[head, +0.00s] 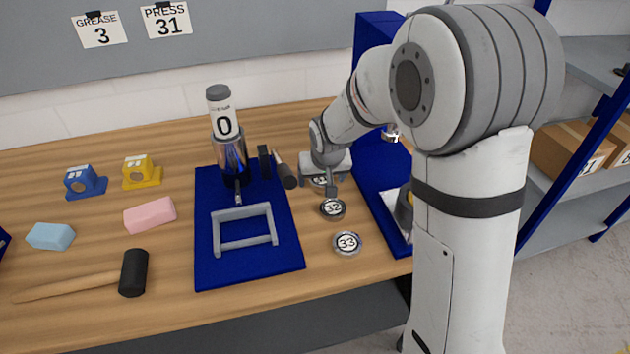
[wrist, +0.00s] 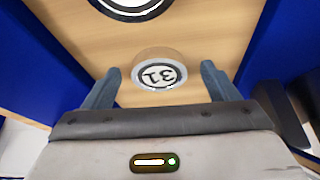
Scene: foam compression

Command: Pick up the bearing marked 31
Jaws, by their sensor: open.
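The bearing marked 31 (wrist: 158,70) is a round metal disc with a white label, flat on the wooden table. In the wrist view its number appears upside down, and it sits between and slightly ahead of my two fingertips. In the head view this bearing (head: 319,181) is mostly hidden under my gripper (head: 320,185). My gripper (wrist: 160,72) is open and points down, a finger on each side of the bearing. I see no finger clearly touching it.
Bearings marked 32 (head: 333,209) and 33 (head: 347,243) lie nearer the table's front edge. A blue mat (head: 250,275) with a grey frame and canister stands left of my gripper. A blue press stand (head: 372,35) is close on the right. A "PRESS 31" sign (head: 167,19) hangs behind.

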